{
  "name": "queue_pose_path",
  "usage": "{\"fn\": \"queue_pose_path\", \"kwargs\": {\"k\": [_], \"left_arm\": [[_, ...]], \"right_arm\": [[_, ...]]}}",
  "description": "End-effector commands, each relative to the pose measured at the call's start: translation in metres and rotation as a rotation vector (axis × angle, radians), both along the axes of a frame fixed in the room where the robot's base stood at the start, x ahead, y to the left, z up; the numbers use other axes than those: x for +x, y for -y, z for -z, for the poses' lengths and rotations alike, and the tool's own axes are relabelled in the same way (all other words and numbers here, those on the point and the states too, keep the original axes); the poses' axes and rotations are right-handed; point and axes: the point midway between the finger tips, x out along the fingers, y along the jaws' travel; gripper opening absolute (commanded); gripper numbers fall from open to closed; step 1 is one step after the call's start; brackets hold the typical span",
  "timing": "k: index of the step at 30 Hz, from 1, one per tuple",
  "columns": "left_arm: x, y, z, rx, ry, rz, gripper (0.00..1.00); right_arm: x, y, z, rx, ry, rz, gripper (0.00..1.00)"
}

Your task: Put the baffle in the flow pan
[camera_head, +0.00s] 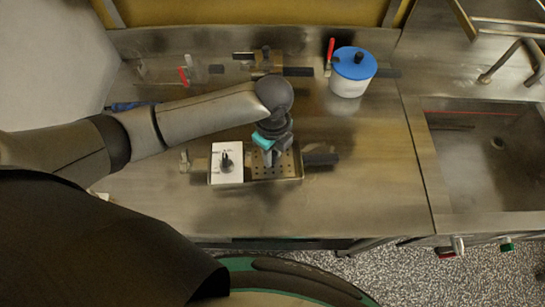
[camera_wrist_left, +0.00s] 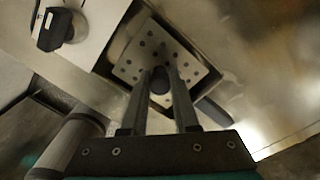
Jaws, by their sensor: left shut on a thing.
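The baffle, a pale square plate with rows of holes and a dark round knob, shows in the left wrist view (camera_wrist_left: 143,42) and the head view (camera_head: 290,166). My left gripper (camera_head: 272,158) points down over it, its fingers (camera_wrist_left: 164,78) shut on the knob. The flow pan (camera_head: 250,182) is a shallow rectangular metal pan on the steel counter, with a dark handle (camera_head: 320,159) at its right. The baffle is at the pan's right part; whether it rests on the bottom or hangs just above, I cannot tell. My right gripper is not in view.
A white plate with a black knob (camera_head: 226,162) covers the pan's left part. A white pot with a blue lid (camera_head: 354,64) and other fittings (camera_head: 267,60) stand at the back. A sink (camera_head: 490,165) is at the right. The counter (camera_head: 370,175) right of the pan is clear.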

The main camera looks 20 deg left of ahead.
Motion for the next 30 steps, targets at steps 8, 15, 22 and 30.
{"fn": "queue_pose_path", "kwargs": {"k": [8,15,22,30], "left_arm": [[0.0,0.0,0.024,0.0,0.001,0.001,0.0],[0.0,0.0,0.025,0.0,0.001,0.0,0.0],[0.0,0.0,0.026,0.0,0.001,0.0,0.46],[0.0,0.0,0.026,0.0,0.001,0.0,0.58]], "right_arm": [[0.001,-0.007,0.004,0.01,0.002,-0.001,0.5],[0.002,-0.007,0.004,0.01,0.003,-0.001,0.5],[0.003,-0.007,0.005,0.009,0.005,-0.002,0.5],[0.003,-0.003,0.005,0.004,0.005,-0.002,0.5]]}}
